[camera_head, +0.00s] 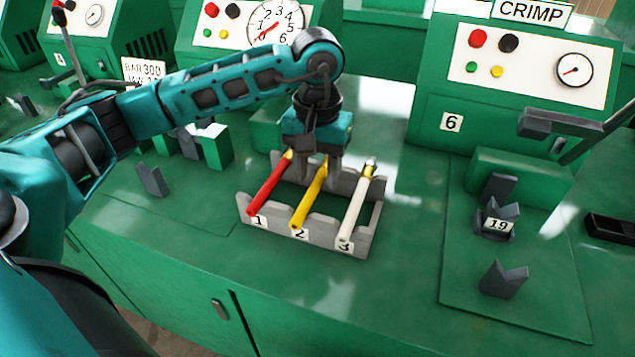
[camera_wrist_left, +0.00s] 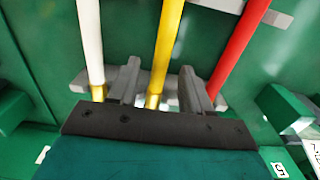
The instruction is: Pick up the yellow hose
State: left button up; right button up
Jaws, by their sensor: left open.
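The yellow hose (camera_head: 309,201) lies in the middle slot of a grey rack, slot 2. It is between the red hose (camera_head: 268,188) in slot 1 and the white hose (camera_head: 356,208) in slot 3. My left gripper (camera_head: 317,172) points down over the far end of the rack, at the yellow hose's far end. In the left wrist view its fingers (camera_wrist_left: 158,88) are open, one on each side of the yellow hose (camera_wrist_left: 166,45), with gaps between. The hose has a brass-coloured end fitting near the gripper. My right gripper is not in view.
The grey rack (camera_head: 250,219) stands on a green bench. A green crimp machine (camera_head: 430,130) labelled 6 stands at the right, with grey V-shaped holders (camera_head: 503,280) before it. More machines with gauges stand behind and left. The bench in front of the rack is clear.

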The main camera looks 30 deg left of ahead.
pick_arm(q)
jog(key=shift+f, duration=0.45)
grip_shut()
